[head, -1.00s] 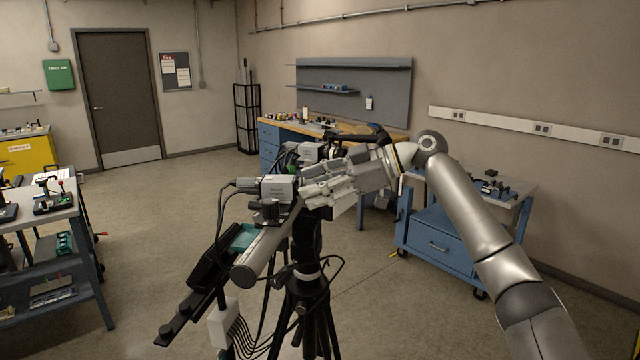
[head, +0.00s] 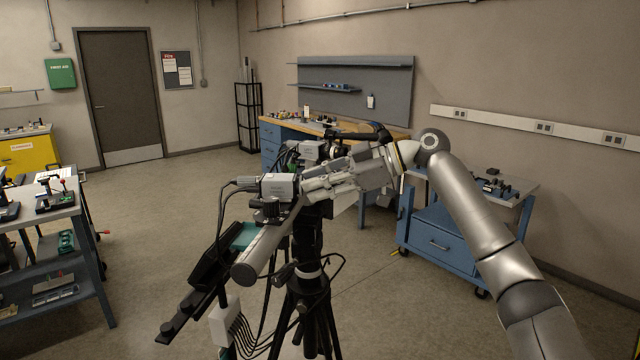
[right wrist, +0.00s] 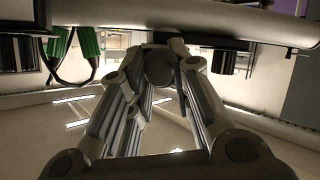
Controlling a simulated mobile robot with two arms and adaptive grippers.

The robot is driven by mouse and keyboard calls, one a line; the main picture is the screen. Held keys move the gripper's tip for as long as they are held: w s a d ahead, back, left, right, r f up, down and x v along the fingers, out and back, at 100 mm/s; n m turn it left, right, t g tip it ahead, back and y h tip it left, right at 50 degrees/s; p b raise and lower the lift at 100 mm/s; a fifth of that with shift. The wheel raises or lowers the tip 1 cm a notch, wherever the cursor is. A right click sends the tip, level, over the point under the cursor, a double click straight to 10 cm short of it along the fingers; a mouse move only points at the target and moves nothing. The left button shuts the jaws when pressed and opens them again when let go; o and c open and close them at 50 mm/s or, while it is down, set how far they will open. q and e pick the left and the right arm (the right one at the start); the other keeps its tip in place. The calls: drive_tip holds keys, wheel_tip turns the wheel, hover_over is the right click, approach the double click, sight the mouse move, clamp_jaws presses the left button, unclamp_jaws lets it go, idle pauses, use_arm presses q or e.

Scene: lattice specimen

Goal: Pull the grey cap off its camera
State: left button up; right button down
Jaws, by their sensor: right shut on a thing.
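A small box-shaped grey camera (head: 280,187) with a cable at its back sits on the tripod rig. My right gripper (head: 308,189) is at the camera's right-hand end, its fingers closed in front of it. In the right wrist view the fingers meet around a dark grey round cap (right wrist: 160,68), and the gripper is shut on it. In the head view the fingers hide the cap, so I cannot tell whether it still touches the camera. My left gripper is not in view.
A thick grey bar (head: 263,253) on the black tripod (head: 307,290) lies close below the camera. A second camera (head: 312,150) sits behind. Cables hang around the rig.

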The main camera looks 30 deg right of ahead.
drive_tip(key=shift+s+d+f, duration=0.1)
drive_tip(key=shift+d+f, duration=0.05)
drive_tip(key=shift+f, duration=0.05)
idle(0.9)
drive_tip(key=shift+s+d+r+b, duration=0.1)
drive_tip(key=shift+s+d+b, duration=0.3)
drive_tip(key=shift+s+d, duration=0.4)
drive_tip(key=shift+s+d+r+b, duration=0.1)
drive_tip(key=shift+s+d+b, duration=0.35)
drive_tip(key=shift+d, duration=0.5)
